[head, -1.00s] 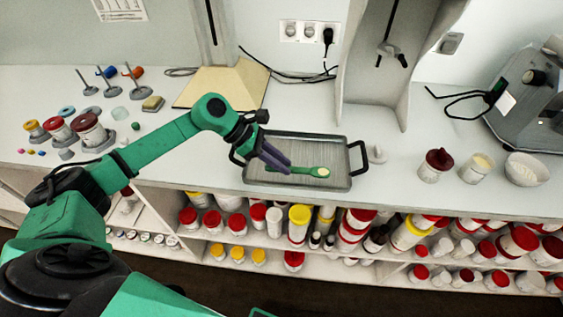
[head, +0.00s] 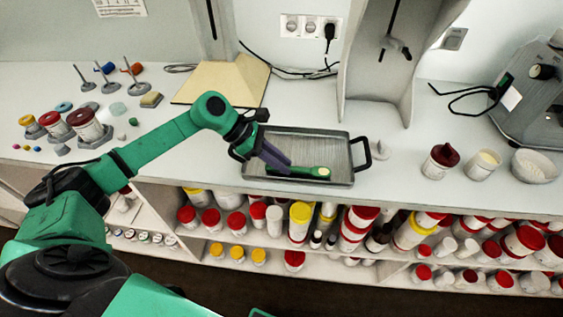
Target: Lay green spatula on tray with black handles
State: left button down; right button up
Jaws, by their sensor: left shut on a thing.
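The green spatula (head: 312,172) is in the head view, over the front part of the grey tray with black handles (head: 325,143). Its pale-tipped end points right and its handle end is at my left gripper. My left gripper (head: 281,167) is shut on the spatula, with its purple fingers reaching down from the left inside the tray's outline. The spatula is low and close to the tray floor; I cannot tell whether it touches. My fingers hide part of the handle. My right gripper is not in view.
A small grey knobbed thing (head: 380,150) stands just right of the tray. A jar with a dark red lid (head: 441,161), a cup (head: 482,164) and a white bowl (head: 534,165) are farther right. Red-lidded jars (head: 88,127) stand at left. Shelves below hold several containers.

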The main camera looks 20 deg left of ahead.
pick_arm(q)
jog(key=c, duration=0.7)
grip_release()
